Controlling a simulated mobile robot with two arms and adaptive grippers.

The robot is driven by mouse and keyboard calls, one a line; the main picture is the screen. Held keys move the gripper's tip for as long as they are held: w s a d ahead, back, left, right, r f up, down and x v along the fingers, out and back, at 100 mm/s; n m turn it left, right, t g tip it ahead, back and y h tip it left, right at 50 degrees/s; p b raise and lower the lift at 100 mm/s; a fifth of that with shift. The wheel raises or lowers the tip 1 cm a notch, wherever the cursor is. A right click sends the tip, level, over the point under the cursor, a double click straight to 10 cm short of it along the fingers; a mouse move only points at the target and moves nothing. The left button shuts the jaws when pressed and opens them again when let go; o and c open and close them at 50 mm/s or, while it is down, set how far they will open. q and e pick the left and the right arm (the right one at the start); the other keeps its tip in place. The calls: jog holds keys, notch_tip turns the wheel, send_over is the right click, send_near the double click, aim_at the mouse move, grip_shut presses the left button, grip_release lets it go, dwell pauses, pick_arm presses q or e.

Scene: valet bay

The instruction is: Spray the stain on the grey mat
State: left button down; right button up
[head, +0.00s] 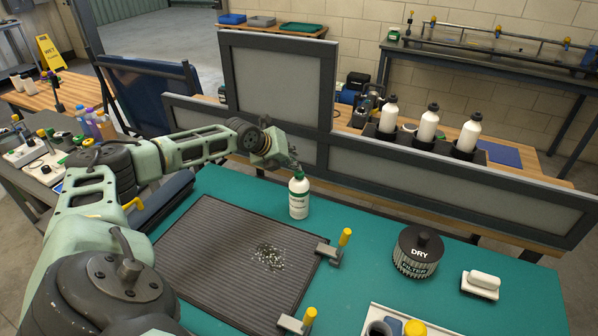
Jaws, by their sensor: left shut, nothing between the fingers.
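The grey ribbed mat (205,262) lies on the teal bench top. The stain (269,257) is a patch of pale specks on the right part of the mat. My right gripper is not in view.
Two yellow-handled clamps (336,250) sit along the mat's right edge. A grey-framed panel (440,178) rises behind the bench. Teal surface right of the bottle is clear.

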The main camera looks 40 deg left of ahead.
pick_arm(q)
notch_tip(320, 180, up, 6)
jog(key=p, duration=0.4)
dwell(0.4)
dwell(0.8)
